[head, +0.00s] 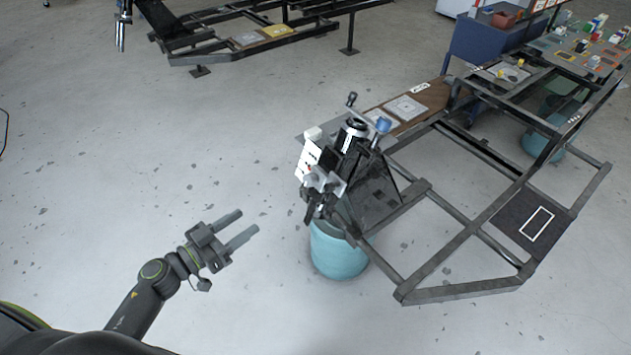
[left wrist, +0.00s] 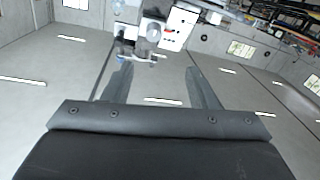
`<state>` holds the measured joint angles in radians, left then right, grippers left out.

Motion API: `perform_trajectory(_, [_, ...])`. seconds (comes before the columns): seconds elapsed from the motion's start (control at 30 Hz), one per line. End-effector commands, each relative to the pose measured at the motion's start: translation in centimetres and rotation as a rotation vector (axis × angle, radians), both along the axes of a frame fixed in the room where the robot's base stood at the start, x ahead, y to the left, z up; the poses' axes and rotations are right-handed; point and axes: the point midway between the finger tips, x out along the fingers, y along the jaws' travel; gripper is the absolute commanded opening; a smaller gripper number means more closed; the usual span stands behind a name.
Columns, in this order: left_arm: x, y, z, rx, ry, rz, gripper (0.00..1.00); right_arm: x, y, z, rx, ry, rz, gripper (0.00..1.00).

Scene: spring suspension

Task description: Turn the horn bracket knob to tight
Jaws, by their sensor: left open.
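My left gripper (head: 248,221) is open and empty in the head view, with its two fingers apart and pointing up and to the right. Its open fingers also frame the lower part of the left wrist view (left wrist: 160,84). It is left of a black, white and silver assembly (head: 318,160) and apart from it. A blue knob (head: 383,125) and a black knob (head: 352,98) stick up from the assembly. I cannot tell which part is the horn bracket knob. The left wrist view shows a white box with a red mark (left wrist: 179,28) and a small blue-tipped handle (left wrist: 121,59).
The assembly sits at the left end of a dark metal frame (head: 455,292), above a teal drum (head: 338,252). A brown board (head: 435,95) and a blue bin (head: 480,42) are behind. The floor around my left gripper is clear.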

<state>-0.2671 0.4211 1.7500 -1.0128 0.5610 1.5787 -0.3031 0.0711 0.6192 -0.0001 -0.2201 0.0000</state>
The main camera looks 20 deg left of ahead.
Motion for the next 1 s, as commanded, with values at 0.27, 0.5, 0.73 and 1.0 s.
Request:
perform_trajectory(0.27, [1.8, -1.8, 1.0, -0.008, -0.007, -0.026, 0.52, 0.1, -0.5, 0.6, -0.006, -0.001, 0.003, 0.36])
perform_trajectory(0.5, [6.1, -4.6, 0.9, -0.010, -0.008, -0.024, 0.52, 0.2, -0.9, 1.1, -0.012, -0.003, 0.004, 0.36])
perform_trajectory(0.73, [10.3, -7.4, 0.8, -0.008, -0.006, -0.025, 0.52, 0.3, -0.9, 1.1, -0.012, -0.003, 0.004, 0.36])
perform_trajectory(1.0, [13.6, -9.6, 0.7, -0.006, -0.005, -0.024, 0.52, 0.3, -0.9, 0.8, -0.012, -0.004, 0.004, 0.36])
